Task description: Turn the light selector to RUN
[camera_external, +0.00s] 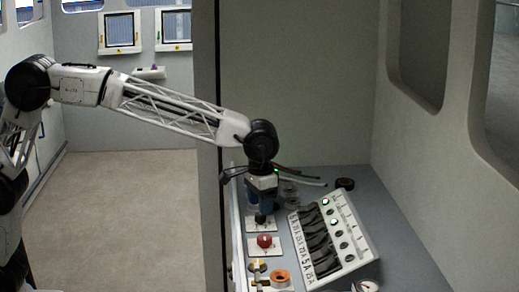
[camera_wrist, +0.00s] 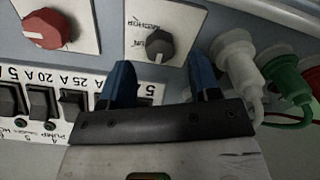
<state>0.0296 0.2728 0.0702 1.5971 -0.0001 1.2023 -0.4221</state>
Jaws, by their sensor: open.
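The light selector is a dark grey knob (camera_wrist: 160,45) on a white plate in the wrist view, with lettering beside it that reads like ANCHOR and RUN. Which mark the knob points at, I cannot tell for sure. In the external view the selector's white plate (camera_external: 254,224) lies on the console just below my gripper (camera_external: 261,203). In the wrist view my gripper (camera_wrist: 162,77) is open and empty. Its two blue fingers point at the plate, on either side of the knob in the picture. Whether they touch the plate or reach around the knob is unclear.
A red knob (camera_wrist: 45,28) sits on its own plate beside the selector. A row of black breaker switches (camera_wrist: 42,103) lies close to the left finger. White (camera_wrist: 236,60) and green (camera_wrist: 287,80) cable plugs stand close by the right finger. A wall (camera_external: 290,80) rises behind the console.

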